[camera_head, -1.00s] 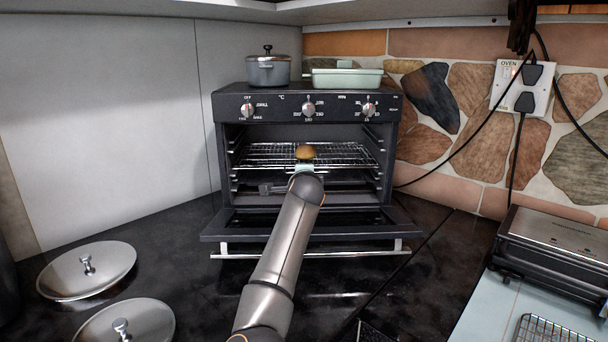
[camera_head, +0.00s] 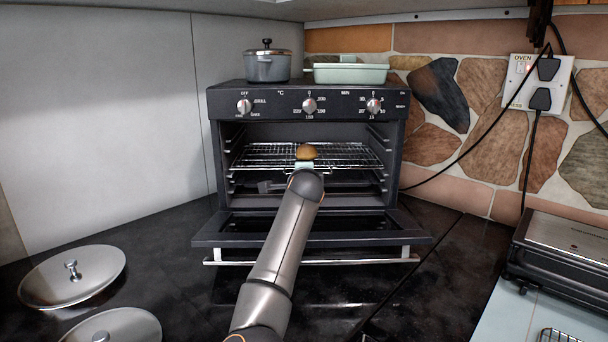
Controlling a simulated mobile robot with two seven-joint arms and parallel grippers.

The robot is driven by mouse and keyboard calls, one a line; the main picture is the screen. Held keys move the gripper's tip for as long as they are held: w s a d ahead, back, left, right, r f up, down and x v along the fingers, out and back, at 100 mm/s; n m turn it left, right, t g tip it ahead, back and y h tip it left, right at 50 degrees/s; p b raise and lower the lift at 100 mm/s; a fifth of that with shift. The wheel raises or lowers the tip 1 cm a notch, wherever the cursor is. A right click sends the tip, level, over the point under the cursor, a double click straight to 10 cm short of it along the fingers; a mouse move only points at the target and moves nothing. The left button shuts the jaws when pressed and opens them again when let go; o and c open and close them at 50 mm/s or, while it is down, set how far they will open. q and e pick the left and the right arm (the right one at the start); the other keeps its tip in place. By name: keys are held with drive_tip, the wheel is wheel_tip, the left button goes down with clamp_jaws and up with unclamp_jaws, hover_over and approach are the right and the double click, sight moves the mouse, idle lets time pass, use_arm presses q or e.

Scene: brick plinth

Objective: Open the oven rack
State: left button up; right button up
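The black toaster oven (camera_head: 380,212) stands at the back with its door (camera_head: 225,232) folded down flat towards me. The wire oven rack (camera_head: 258,156) sits level inside the cavity. A round brown bun (camera_head: 306,152) shows at the rack's middle. One arm, my left, reaches from the bottom edge to the rack's front. Its wrist hides most of the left gripper (camera_head: 304,168); only a pale part shows at the rack's front edge, just below the bun. I cannot tell whether the fingers are closed on the rack. My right gripper is not in view.
A grey pot (camera_head: 267,66) and a pale green dish (camera_head: 348,74) stand on the oven. Two metal lids (camera_head: 72,277) lie at lower left. A metal-topped appliance (camera_head: 572,248) stands at right. Black cables hang from the wall socket (camera_head: 538,82). Dark counter is clear before the door.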

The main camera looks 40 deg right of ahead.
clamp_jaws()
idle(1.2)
